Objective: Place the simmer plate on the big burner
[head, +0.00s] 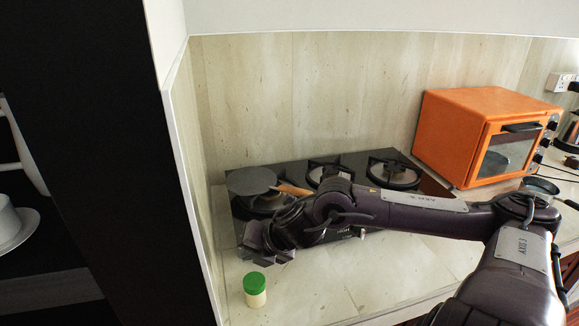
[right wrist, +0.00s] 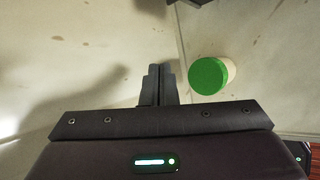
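The simmer plate (head: 251,181) is a flat grey disc with a wooden handle (head: 294,189) pointing right. It lies over the left burner (head: 264,203) of the black gas hob (head: 342,161) and hides part of it. Whether it sits fully level cannot be told. My right gripper (head: 256,243) is in front of the hob's left end, nearer than the plate and apart from it. In the right wrist view its fingers (right wrist: 157,84) are together with nothing visible between them. My left gripper is not in view.
A jar with a green lid (head: 254,284) stands on the counter close to my right gripper; it also shows in the right wrist view (right wrist: 208,76). An orange oven (head: 470,125) and a small pan (head: 540,186) are at right. A wall (head: 196,200) bounds the left. The front counter is mostly clear.

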